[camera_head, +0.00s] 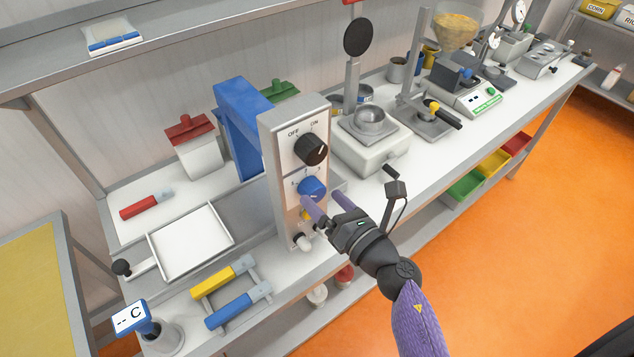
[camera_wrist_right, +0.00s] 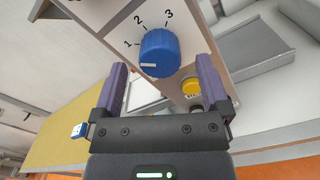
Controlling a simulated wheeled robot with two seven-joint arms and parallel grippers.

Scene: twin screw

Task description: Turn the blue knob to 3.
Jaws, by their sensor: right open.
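The blue knob (camera_head: 312,186) sits on the front of a grey-white panel, below a black knob. In the right wrist view the blue knob (camera_wrist_right: 160,48) has the printed numbers 1, 2 and 3 around its upper side. Its white mark lies on the lower left of its face, on the 1 side and away from the 3. My right gripper (camera_head: 329,202) is open in front of the panel. In the wrist view its purple fingers (camera_wrist_right: 161,72) stand apart to the left and right of the knob, with gaps; contact does not show. My left gripper is not in view.
The black OFF/ON knob (camera_head: 311,149) is just above. A yellow knob (camera_wrist_right: 190,86) and a white knob (camera_head: 301,241) are below. A white tray (camera_head: 190,242) lies left. A white machine (camera_head: 372,150) with a crank stands close on the right.

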